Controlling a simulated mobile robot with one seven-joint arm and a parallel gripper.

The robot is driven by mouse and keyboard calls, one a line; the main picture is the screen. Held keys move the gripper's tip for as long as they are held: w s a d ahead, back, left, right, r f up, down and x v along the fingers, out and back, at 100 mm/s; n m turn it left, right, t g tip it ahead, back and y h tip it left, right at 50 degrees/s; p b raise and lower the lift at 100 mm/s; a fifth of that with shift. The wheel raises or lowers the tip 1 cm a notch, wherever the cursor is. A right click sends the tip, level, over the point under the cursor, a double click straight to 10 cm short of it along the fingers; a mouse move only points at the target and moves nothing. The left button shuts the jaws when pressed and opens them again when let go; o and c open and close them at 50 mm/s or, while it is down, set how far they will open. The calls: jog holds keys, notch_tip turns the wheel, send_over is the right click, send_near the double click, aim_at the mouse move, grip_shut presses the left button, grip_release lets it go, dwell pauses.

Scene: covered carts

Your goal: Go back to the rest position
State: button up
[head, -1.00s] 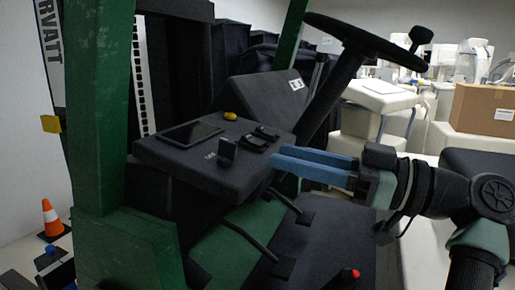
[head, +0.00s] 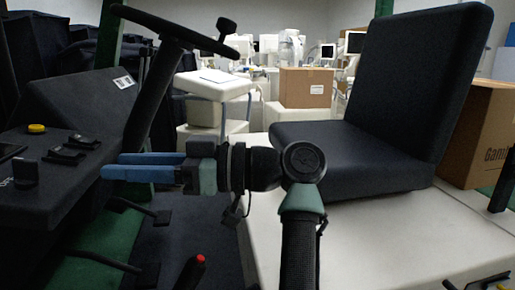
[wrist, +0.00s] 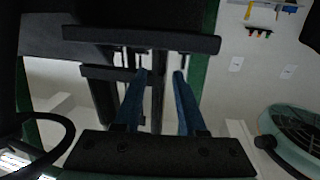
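My gripper (head: 112,166) has two blue fingers and points left in the head view, in front of the vehicle's dark console. The fingers are parallel with a gap between them, and nothing is held. In the wrist view my gripper (wrist: 160,73) is also open and empty, with dark bars and a pale surface beyond the fingertips. My arm reaches in from the bottom of the head view, its black link upright.
The dark console (head: 60,170) with a yellow button and the black steering wheel (head: 170,27) are at left. A black seat (head: 350,155) on a pale base stands at right. Cardboard boxes (head: 306,88) and white equipment stand behind. A red-topped lever (head: 192,270) is low in front.

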jog(key=w+d+r+m+t+h, duration=0.25)
jog(key=m+t, duration=0.25)
jog(key=t, duration=0.3)
jog(key=w+d+r+m+t+h, duration=0.25)
jog(key=d+m+t+h, duration=0.2)
jog(key=t, duration=0.35)
jog(key=s+d+r+m+t+h, duration=0.8)
jog(key=s+d+r+t+h, duration=0.35)
jog(key=s, duration=0.45)
notch_tip(320, 180, up, 20)
jog(key=p, duration=2)
jog(key=shift+s+d+r+m+t, duration=0.15)
jog(key=shift+d+r+m+t, duration=0.1)
jog(key=shift+d+m+t, duration=0.15)
jog(key=shift+a, duration=0.2)
